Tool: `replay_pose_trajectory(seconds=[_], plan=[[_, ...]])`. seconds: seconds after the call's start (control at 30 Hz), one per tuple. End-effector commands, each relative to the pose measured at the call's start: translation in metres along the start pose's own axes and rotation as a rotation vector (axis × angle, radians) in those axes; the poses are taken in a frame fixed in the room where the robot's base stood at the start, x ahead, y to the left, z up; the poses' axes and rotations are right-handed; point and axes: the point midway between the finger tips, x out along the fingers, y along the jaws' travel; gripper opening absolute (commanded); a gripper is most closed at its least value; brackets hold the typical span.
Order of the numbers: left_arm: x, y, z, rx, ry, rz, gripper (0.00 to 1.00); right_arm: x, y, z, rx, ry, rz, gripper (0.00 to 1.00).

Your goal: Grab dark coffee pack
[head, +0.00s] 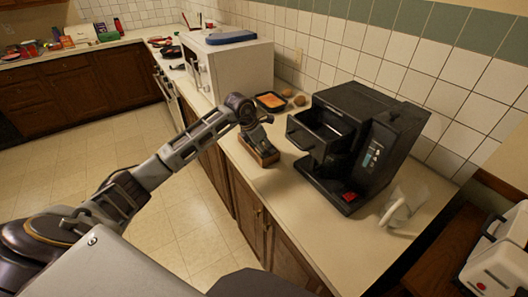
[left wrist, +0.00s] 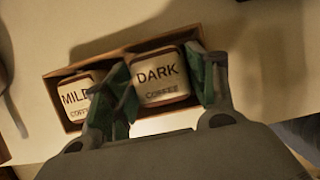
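The dark coffee pack (left wrist: 160,90) is a pale pack labelled "DARK COFFEE" in the right part of a brown open box (left wrist: 58,118). The mild coffee pack (left wrist: 76,98) stands to its left in the same box. My left gripper (left wrist: 165,88) is open, with one green finger on each side of the dark pack; the left finger partly covers the mild pack. I cannot tell whether the fingers touch the dark pack. In the head view, my left gripper (head: 256,124) is just over the box (head: 262,157) on the counter. My right gripper is not in view.
A black coffee machine (head: 375,130) stands right of the box, with a white cup-like object (head: 403,207) at its right. A white microwave (head: 235,70) and an orange-filled tray (head: 271,101) are behind. The counter's front edge runs close to the box.

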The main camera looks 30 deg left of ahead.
Motion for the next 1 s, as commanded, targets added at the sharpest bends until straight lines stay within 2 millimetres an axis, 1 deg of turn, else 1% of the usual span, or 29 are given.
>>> replay_pose_trajectory(seconds=[0.03,0.1,0.17,0.4,0.63,0.77,1.0], plan=[[0.000,0.000,0.000,0.000,0.000,0.000,0.51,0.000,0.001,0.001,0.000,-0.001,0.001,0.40],[0.000,0.000,0.000,0.000,0.000,0.000,0.42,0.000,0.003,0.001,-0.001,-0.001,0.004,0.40],[0.000,0.000,0.000,0.000,0.000,0.000,0.35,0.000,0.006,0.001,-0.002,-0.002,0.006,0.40],[0.000,0.000,0.000,0.000,0.000,0.001,0.35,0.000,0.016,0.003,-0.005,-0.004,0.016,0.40],[-0.005,0.000,0.003,0.001,-0.001,0.001,0.35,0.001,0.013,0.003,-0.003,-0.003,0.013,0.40],[-0.014,0.001,0.006,0.002,-0.002,0.002,0.35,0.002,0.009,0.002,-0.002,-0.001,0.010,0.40],[-0.040,0.001,0.017,0.001,-0.003,0.003,0.35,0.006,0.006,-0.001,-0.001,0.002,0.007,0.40]])
